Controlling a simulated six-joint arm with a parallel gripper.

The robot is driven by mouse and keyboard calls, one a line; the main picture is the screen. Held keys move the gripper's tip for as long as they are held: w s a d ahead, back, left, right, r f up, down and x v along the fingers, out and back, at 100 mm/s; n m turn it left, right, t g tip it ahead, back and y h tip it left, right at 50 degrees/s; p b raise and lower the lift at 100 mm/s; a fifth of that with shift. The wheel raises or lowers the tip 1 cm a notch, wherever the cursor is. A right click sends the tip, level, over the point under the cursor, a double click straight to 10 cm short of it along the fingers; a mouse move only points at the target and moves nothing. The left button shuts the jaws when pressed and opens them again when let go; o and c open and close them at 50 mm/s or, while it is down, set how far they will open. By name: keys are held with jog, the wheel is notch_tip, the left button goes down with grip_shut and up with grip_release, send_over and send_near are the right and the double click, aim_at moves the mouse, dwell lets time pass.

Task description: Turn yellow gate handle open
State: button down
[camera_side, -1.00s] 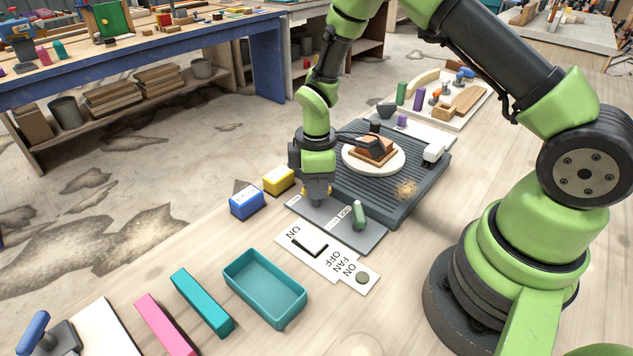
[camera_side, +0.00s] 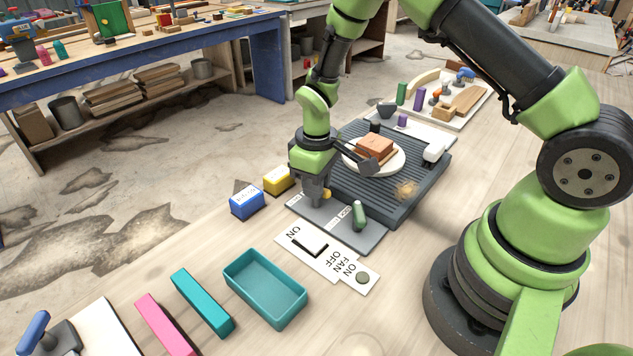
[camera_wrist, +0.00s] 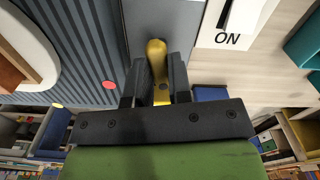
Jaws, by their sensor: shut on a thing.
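The yellow gate handle (camera_wrist: 156,60) sits between the two dark fingers of my gripper (camera_wrist: 158,85) in the wrist view, and the fingers are shut on it. In the side view only a small yellow bit of the handle (camera_side: 327,194) shows beside my gripper (camera_side: 316,200), which hides the rest. The handle is on a grey plate (camera_side: 335,226) at the front edge of the ribbed dark grey board. A green handle (camera_side: 359,214) stands on the same plate to the right.
A blue block (camera_side: 246,204) and a yellow block (camera_side: 278,180) lie left of the plate. A white switch panel (camera_side: 318,255) and a teal tray (camera_side: 264,288) are in front. A round white plate with a brown block (camera_side: 374,147) sits on the ribbed board behind.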

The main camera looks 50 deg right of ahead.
jog(key=m, duration=1.1)
jog(key=shift+m, duration=0.4)
dwell(0.3)
jog(key=c, duration=1)
grip_release()
jog(key=shift+c, duration=0.2)
notch_tip(320, 180, up, 10)
jog(key=shift+r, duration=0.1)
